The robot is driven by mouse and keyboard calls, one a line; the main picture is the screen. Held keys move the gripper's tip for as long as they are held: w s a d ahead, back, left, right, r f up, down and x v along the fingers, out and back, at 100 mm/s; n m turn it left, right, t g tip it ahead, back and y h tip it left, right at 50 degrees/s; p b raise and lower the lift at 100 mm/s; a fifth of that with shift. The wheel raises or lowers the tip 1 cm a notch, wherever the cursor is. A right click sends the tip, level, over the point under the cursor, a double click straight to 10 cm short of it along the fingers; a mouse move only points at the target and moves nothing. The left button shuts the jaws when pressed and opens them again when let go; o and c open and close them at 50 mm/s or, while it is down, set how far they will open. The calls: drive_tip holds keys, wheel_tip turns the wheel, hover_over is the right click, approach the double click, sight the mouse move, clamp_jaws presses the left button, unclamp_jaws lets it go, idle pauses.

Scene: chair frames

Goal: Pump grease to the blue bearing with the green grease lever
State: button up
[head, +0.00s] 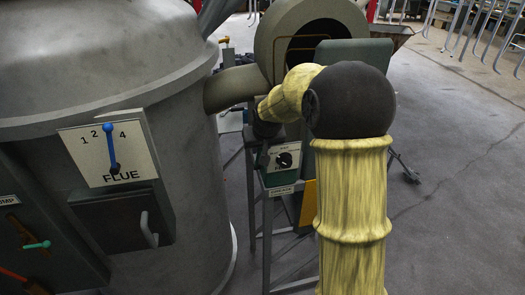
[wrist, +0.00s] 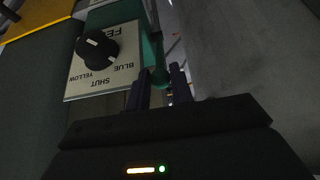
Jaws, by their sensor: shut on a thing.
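The green grease lever (wrist: 155,62) shows in the wrist view between the two dark fingers of my gripper (wrist: 160,85), which is shut on it. It stands beside a pale plate (wrist: 78,84) with a black selector knob (wrist: 98,46). The plate, upside down here, reads BLUE, SHUT and YELLOW; I cannot tell which word the knob marks. In the head view the same plate (head: 290,149) sits on a green box above a GREASE label, and my gripper (head: 264,130) is partly hidden at its upper left. I cannot make out the blue bearing.
A large grey vessel (head: 190,200) fills the left, with a FLUE panel (head: 85,150) and its blue lever (head: 110,143). A lower left panel bears a green-tipped lever (head: 37,245) and a red lever (head: 12,273). A round grey housing (head: 285,25) stands behind. Floor (head: 455,170) is open at right.

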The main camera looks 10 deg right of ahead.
drive_tip(key=shift+w+r, duration=0.3)
drive_tip(key=shift+w, duration=0.05)
drive_tip(key=w+p, duration=0.1)
drive_tip(key=w+r+p, duration=0.1)
drive_tip(key=w, duration=0.1)
drive_tip(key=shift+r, duration=0.1)
drive_tip(key=shift+w+p, duration=0.3)
drive_tip(key=shift+w, duration=0.25)
drive_tip(key=shift+s, duration=0.1)
